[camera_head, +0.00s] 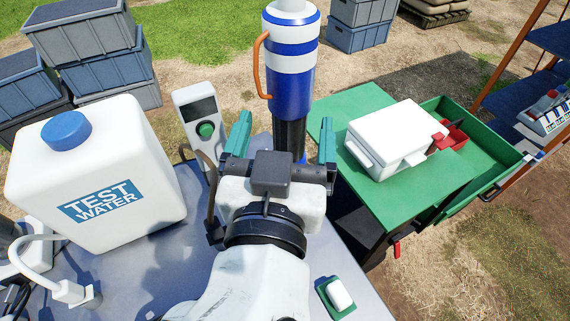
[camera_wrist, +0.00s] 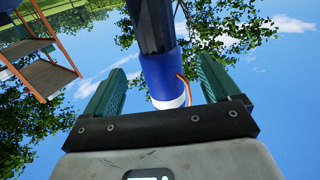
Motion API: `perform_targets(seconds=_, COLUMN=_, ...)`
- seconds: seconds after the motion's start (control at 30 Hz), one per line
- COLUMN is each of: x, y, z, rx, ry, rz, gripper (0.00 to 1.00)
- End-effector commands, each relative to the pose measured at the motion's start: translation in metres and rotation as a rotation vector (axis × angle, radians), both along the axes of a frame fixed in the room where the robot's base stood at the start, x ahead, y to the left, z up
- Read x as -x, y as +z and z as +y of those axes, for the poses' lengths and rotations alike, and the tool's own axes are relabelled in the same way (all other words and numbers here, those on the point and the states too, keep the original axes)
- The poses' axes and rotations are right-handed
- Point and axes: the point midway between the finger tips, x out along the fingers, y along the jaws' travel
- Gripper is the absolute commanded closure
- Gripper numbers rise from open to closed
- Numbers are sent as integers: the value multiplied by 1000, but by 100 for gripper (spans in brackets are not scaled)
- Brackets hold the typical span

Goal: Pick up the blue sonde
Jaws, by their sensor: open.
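The blue sonde (camera_head: 287,88) stands upright in the head view, a thick blue cylinder with white bands, an orange side handle and a black lower section. Its lower end is hidden behind my gripper (camera_head: 284,132). In the wrist view the blue sonde (camera_wrist: 163,78) shows between the green fingers of my gripper (camera_wrist: 161,66), with its black section at the top of the picture. My gripper is open, one finger to each side of the sonde. I see no clear finger contact, and the exact distance to the sonde cannot be told.
A white test water jug (camera_head: 95,175) and a handheld meter (camera_head: 201,120) stand left on the grey table (camera_head: 170,265). A small white item on a green pad (camera_head: 337,295) lies front right. A green cart (camera_head: 330,125) with a white box (camera_head: 395,135) is at right. Crates (camera_head: 92,50) stand behind.

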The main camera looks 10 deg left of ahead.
Motion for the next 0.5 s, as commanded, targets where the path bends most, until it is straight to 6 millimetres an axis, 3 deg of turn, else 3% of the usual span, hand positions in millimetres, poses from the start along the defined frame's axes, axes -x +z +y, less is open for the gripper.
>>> perform_targets(seconds=0.1, x=-18, y=2, z=0, rx=2, ry=-2, rz=0, gripper=11)
perform_targets(seconds=0.37, x=-36, y=4, z=-1, rx=1, ry=-1, rz=0, gripper=11)
perform_targets(seconds=0.5, x=-56, y=11, z=-2, rx=1, ry=-2, rz=0, gripper=11)
